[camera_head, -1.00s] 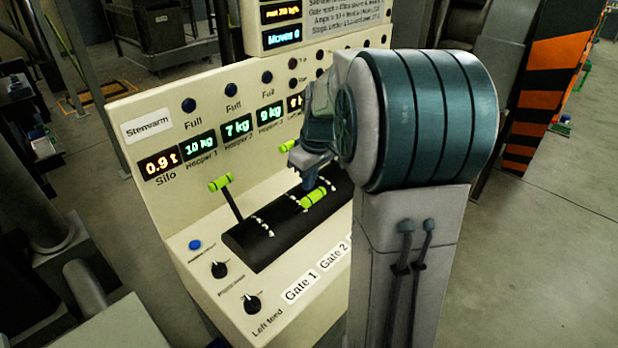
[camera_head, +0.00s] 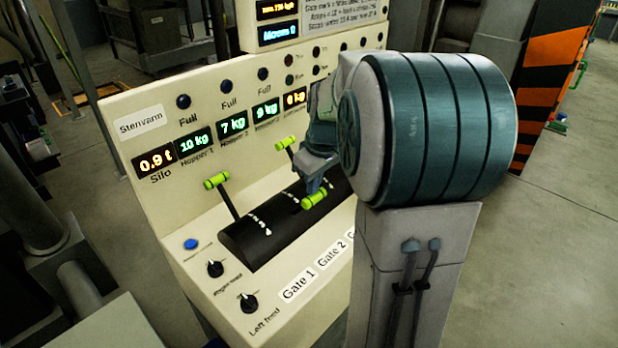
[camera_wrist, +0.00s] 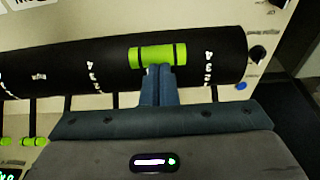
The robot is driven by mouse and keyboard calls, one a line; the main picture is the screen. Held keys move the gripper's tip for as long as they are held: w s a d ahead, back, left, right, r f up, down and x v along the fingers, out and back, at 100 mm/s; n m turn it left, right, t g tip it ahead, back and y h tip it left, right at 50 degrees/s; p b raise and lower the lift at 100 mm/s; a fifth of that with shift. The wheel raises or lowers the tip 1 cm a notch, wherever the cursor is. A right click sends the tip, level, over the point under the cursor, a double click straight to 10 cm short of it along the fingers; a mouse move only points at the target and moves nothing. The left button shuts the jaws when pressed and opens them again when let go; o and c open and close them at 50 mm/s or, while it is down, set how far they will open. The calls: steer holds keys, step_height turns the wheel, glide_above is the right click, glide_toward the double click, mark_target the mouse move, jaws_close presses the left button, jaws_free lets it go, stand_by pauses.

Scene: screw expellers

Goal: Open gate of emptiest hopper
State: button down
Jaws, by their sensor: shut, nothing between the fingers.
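My gripper (camera_head: 318,186) is shut and empty. Its fingertips are at the green handle of the Gate 2 lever (camera_head: 314,199), which is tilted toward the console's front. In the wrist view the closed fingers (camera_wrist: 160,70) overlap the edge of this handle (camera_wrist: 158,55); contact looks likely. The Gate 1 lever (camera_head: 217,180) stands tilted back, as does another green-handled lever (camera_head: 287,143) beyond my gripper. Green displays read 10 kg for Hopper 1 (camera_head: 194,140), 7 kg for Hopper 2 (camera_head: 233,126) and 9 kg for Hopper 3 (camera_head: 266,110).
The silo display (camera_head: 157,164) reads 0.9 t; an orange display (camera_head: 294,98) seems to read 0 kg. A blue button (camera_head: 190,244) and two black knobs (camera_head: 215,268) sit at the console's left. My arm hides the console's right part. Other levers (camera_wrist: 42,142) show in the wrist view.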

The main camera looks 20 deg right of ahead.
steer(key=r+p, duration=0.1)
steer(key=w+r, duration=0.1)
steer(key=r+p, duration=0.1)
steer(key=r, duration=0.1)
steer(key=shift+w+a+p, duration=0.3)
steer(key=shift+w+p, duration=0.05)
step_height(320, 180, up, 9)
steer(key=s+d+b, duration=0.1)
steer(key=s+b, duration=0.1)
steer(key=s, duration=0.1)
steer(key=s+a+f+m, duration=0.2)
steer(key=s+a+f, duration=0.3)
steer(key=s, duration=0.3)
steer(key=s+a+f+m+t, duration=0.1)
steer(key=s+a+f+m, duration=0.1)
steer(key=s+a+f, duration=0.3)
steer(key=s+a, duration=0.2)
steer(key=s, duration=0.2)
steer(key=shift+f+t+h, duration=0.3)
steer(key=shift+h, duration=0.1)
